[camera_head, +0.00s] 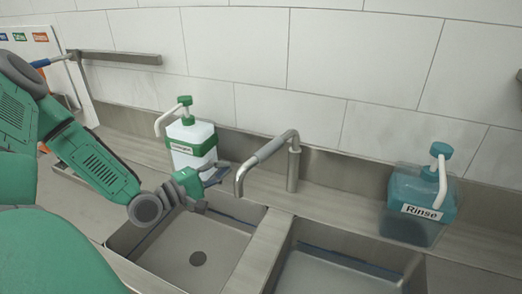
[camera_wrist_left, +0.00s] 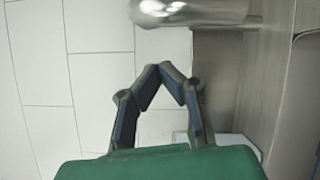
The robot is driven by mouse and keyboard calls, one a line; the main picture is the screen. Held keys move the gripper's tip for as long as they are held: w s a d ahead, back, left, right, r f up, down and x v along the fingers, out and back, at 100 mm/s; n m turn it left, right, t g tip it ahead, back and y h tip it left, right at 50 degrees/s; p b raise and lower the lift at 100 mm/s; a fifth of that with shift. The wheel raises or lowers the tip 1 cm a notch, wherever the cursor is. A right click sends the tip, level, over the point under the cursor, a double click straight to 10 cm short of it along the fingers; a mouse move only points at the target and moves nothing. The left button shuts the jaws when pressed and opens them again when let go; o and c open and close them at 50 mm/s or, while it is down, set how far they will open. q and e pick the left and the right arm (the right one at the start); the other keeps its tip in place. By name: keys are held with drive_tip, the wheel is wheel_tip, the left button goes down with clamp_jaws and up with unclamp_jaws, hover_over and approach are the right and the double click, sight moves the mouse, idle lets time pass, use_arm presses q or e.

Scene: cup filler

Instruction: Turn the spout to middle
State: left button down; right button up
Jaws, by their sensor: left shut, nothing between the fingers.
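The metal spout (camera_head: 268,149) rises from a post on the ledge behind the sinks. It has a grey sleeve, and its bent end hangs down to the left, near the back right corner of the left basin. My left gripper (camera_head: 217,176) is just left of the spout's hanging end, over the back of the left basin, and looks apart from it. In the left wrist view my left gripper (camera_wrist_left: 166,72) has its fingertips together with nothing between them. The spout (camera_wrist_left: 190,12) crosses the top of that view, beyond the fingertips. My right gripper is in neither view.
The left basin (camera_head: 165,257) and right basin (camera_head: 300,275) are split by a metal divider (camera_head: 257,250). A green-topped soap bottle (camera_head: 190,135) stands behind my left gripper. A blue Rinse bottle (camera_head: 415,190) stands at the right. A tiled wall closes the back.

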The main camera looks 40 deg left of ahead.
use_arm(q)
drive_tip(key=w+d+b, duration=0.2)
drive_tip(key=w+b, duration=0.4)
drive_tip(key=w, duration=0.3)
drive_tip(key=shift+w+r, duration=0.15)
drive_tip(key=shift+r, duration=0.15)
idle(0.4)
